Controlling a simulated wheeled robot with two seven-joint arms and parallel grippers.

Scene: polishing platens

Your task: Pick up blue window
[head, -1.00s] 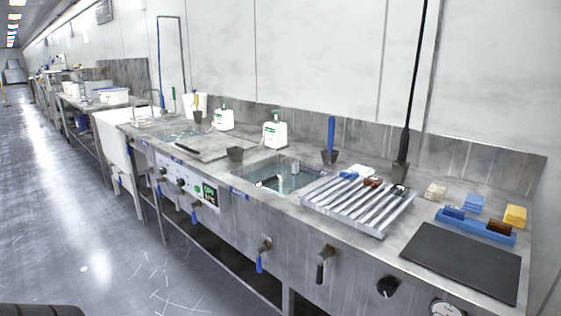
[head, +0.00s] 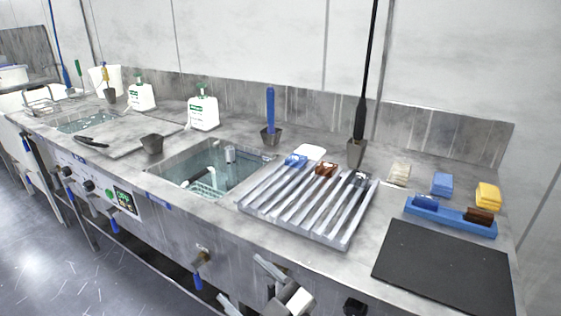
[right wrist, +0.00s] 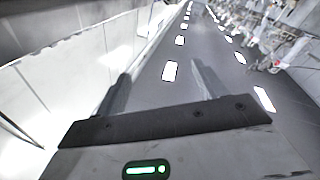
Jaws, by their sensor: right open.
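A blue piece (head: 296,160) lies at the far left end of the ribbed metal rack (head: 345,240). Another small blue piece (head: 426,202) sits in the left part of the long blue holder (head: 450,217) on the right. I cannot tell which of them is the blue window. My right gripper (head: 240,279) is open and empty at the bottom of the head view, in front of the counter, apart from both blue pieces. Its two spread fingers also show in the right wrist view (right wrist: 161,70), with nothing between them. My left gripper is out of view.
Brown pieces (head: 327,169) (head: 480,216) lie on the rack and in the holder. A blue sponge-like block (head: 442,184), a yellow block (head: 488,196) and a black mat (head: 445,265) are at the right. A sink (head: 190,180) lies left of the rack. A tall black-handled tool stands behind it.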

